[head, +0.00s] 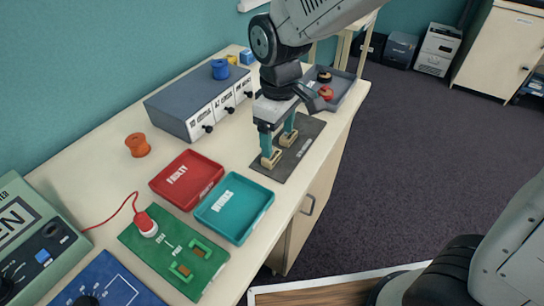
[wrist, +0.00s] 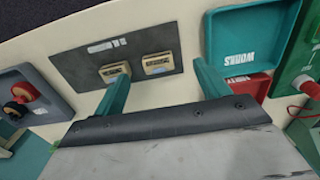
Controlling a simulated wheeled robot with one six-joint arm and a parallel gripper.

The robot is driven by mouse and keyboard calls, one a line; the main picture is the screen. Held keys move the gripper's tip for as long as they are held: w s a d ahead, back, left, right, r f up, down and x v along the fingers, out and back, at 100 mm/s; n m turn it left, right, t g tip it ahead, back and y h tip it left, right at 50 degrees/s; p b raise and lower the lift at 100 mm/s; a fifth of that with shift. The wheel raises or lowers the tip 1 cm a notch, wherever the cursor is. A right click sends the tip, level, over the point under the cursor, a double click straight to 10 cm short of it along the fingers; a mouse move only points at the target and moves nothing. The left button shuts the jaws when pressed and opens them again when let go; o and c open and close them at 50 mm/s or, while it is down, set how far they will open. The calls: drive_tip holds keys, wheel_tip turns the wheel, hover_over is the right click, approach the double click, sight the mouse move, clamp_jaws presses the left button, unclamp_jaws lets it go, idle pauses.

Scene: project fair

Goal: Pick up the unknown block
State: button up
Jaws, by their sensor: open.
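Two small tan blocks lie apart on a dark grey mat (head: 262,172) with a white label I cannot read. In the head view one block (head: 271,159) is nearer and the other (head: 288,139) farther. In the wrist view they are the left block (wrist: 115,71) and the right block (wrist: 158,64). I cannot tell which is the unknown one. My gripper (head: 278,145) points down over the mat, open and empty.
A red tray (head: 187,180) marked FAULTY and a teal tray (head: 235,208) marked WORKS stand beside the mat. A grey tray (head: 345,84) with red and black spools is behind. A grey instrument box (head: 198,103) stands left. A green board (head: 175,250) lies in front.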

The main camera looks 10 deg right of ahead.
sight(276, 156)
drive_tip(key=f, duration=0.4)
drive_tip(key=w+f, duration=0.1)
drive_tip(key=f, duration=0.2)
drive_tip(key=shift+w+a, duration=0.1)
drive_tip(key=c, duration=1.1)
